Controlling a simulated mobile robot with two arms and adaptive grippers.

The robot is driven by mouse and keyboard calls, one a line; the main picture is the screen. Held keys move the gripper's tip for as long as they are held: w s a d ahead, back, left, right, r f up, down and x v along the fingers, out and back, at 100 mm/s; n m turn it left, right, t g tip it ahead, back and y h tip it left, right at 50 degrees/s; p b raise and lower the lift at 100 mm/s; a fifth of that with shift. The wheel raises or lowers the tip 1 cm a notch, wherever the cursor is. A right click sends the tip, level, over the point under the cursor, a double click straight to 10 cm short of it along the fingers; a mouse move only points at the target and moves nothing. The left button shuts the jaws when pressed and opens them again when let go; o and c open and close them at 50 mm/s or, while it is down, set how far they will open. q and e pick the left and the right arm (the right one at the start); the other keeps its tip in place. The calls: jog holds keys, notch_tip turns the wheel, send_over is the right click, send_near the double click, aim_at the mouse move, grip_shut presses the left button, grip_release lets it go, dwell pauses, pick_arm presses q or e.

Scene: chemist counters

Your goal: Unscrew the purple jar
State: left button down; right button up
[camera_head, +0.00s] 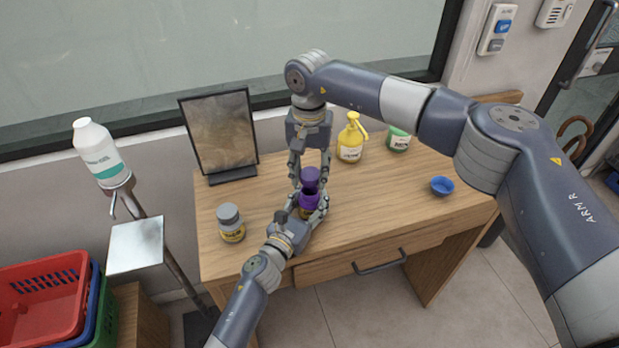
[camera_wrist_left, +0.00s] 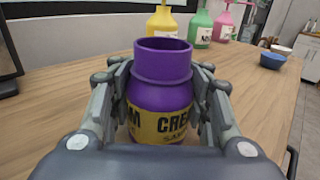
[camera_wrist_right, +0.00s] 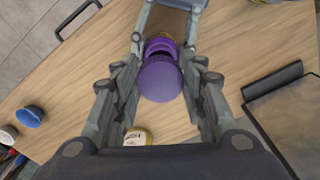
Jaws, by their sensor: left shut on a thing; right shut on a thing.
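The purple jar (camera_head: 308,200) stands on the wooden counter, with a yellow label that shows in the left wrist view (camera_wrist_left: 162,124). Its neck is open at the top in that view. My left gripper (camera_head: 310,211) is shut around the jar body from the front. The purple lid (camera_head: 310,177) is above the jar, apart from its neck. My right gripper (camera_head: 309,180) points down from above and is shut on the lid, which also shows between its fingers in the right wrist view (camera_wrist_right: 160,80). The jar behind the lid is partly hidden there.
A grey-lidded jar (camera_head: 231,224) stands at the left of the counter, near a dark framed panel (camera_head: 221,130). A yellow pump bottle (camera_head: 351,141) and a green-topped bottle (camera_head: 398,140) stand behind; a blue bowl (camera_head: 442,186) sits right. The counter between jar and bowl is clear.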

pick_arm(q)
jog(key=c, duration=0.8)
grip_release()
jog(key=shift+o, duration=0.2)
jog(key=shift+s, duration=0.1)
